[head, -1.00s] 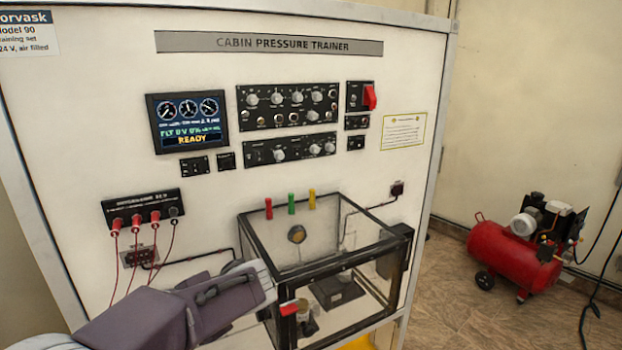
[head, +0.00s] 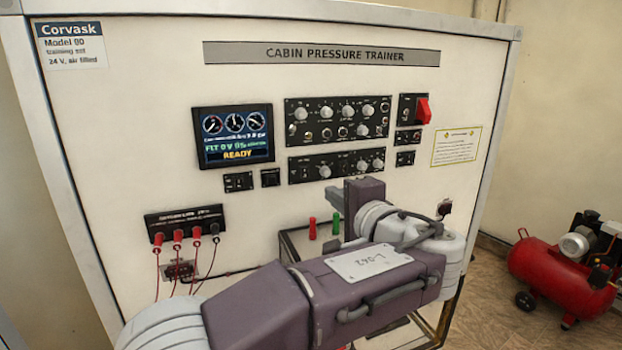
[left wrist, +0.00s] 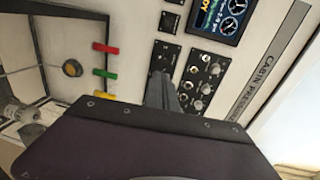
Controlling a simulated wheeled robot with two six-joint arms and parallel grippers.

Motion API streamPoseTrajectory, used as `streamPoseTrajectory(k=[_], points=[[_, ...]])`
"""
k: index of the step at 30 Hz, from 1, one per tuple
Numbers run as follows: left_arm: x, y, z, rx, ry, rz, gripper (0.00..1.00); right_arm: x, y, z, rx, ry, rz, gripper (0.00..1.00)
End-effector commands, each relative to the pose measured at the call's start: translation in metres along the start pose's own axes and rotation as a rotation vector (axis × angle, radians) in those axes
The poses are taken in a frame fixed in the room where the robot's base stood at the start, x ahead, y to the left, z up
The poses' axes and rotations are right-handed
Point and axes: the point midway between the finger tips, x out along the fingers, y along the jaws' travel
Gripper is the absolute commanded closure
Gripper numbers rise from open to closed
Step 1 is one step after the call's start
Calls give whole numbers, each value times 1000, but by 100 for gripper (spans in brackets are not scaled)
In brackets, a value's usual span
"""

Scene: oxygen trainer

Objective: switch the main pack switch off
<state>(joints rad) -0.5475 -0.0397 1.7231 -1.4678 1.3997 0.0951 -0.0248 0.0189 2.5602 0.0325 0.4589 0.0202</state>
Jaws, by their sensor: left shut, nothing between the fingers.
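The white trainer panel (head: 120,130) carries two black control boxes, the upper one (head: 338,119) with knobs and small toggles and the lower one (head: 336,164) with knobs. A red switch guard (head: 423,111) stands out from a small black plate to their right. The labels are too small to read, so I cannot tell which control is the main pack switch. My left gripper (head: 336,196) is shut and empty, in front of the panel below the lower box. In the left wrist view its fingers (left wrist: 160,90) point toward the control boxes. My right gripper is not in view.
A display (head: 233,136) reading READY is left of the boxes. Red leads (head: 178,236) plug in at lower left. A clear black-framed chamber (head: 292,242) with coloured pegs (head: 312,228) is partly hidden by my left arm. A red compressor (head: 560,275) stands right.

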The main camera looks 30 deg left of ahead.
Motion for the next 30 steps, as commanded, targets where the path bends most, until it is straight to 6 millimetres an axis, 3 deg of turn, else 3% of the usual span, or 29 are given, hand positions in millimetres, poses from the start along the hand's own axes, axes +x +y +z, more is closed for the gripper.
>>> streamPoseTrajectory(k=[18, 24, 30], points=[[118, -4, 2, 4, -4, 3, 100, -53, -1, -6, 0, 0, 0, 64], [136, -1, 1, 2, -2, 2, 100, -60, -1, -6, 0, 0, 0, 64], [138, 1, 0, 1, -1, 1, 100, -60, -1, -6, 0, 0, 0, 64]])
